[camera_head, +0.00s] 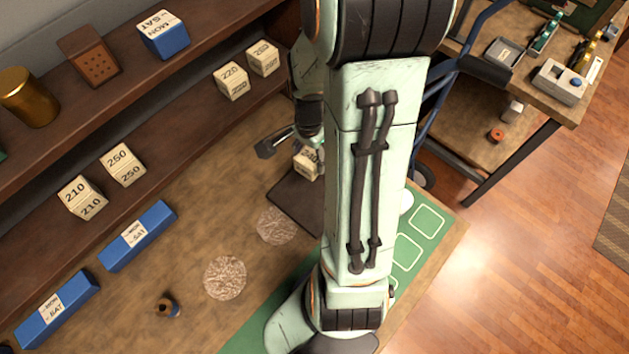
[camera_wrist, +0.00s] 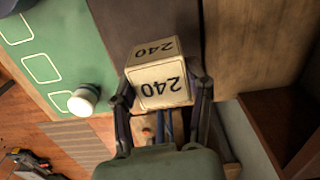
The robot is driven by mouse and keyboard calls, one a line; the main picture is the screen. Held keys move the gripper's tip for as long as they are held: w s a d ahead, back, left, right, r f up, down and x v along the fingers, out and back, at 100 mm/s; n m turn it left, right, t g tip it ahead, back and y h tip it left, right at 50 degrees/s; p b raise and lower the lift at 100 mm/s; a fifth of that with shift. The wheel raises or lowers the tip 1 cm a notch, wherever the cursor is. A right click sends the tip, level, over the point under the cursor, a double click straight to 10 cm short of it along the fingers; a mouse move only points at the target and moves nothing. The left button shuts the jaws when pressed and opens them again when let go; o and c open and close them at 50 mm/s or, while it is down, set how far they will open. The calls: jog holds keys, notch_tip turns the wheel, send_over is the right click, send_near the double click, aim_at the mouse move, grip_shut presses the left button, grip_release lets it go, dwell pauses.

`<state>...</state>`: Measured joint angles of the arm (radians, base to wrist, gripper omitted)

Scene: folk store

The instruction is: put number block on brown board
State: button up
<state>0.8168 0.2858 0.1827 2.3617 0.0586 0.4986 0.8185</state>
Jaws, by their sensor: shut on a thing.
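A cream number block marked 240 (camera_head: 308,163) is held between the fingers of my gripper (camera_wrist: 162,92). In the wrist view the block (camera_wrist: 160,85) shows 240 on two faces, with a dark finger on each side. The dark brown board (camera_head: 297,203) lies flat on the counter and is partly hidden by my arm. The board also shows beyond the block in the wrist view (camera_wrist: 145,22). The block is at the board's far edge in the head view; I cannot tell whether it touches the board.
Number blocks 210 (camera_head: 83,198), 250 (camera_head: 123,164), 220 (camera_head: 231,81) and 260 (camera_head: 263,58) stand on the shelf. Blue pill boxes (camera_head: 138,236), round mats (camera_head: 225,278) and a green mat (camera_head: 425,222) lie on the counter. A white-topped jar (camera_wrist: 83,101) stands by the green mat.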

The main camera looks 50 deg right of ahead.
jog(key=shift+s+d+f+m, duration=0.4)
jog(key=shift+s+d+m, duration=0.1)
jog(key=shift+s+d, duration=0.25)
notch_tip(320, 180, down, 7)
jog(key=shift+d+f, duration=0.1)
jog(key=o, duration=1.1)
jog(key=shift+f, duration=0.1)
jog(key=shift+o, duration=0.2)
notch_tip(320, 180, up, 12)
jog(key=shift+r, duration=0.15)
jog(key=s+a+r+n, duration=0.3)
jog(key=a+r+n, duration=0.1)
jog(key=a+n, duration=0.5)
jog(key=s+a+r+n, duration=0.3)
jog(key=a+r+n, duration=0.2)
jog(key=a+n, duration=0.5)
jog(key=shift+s+a+y, duration=0.3)
jog(key=shift+s+y, duration=0.1)
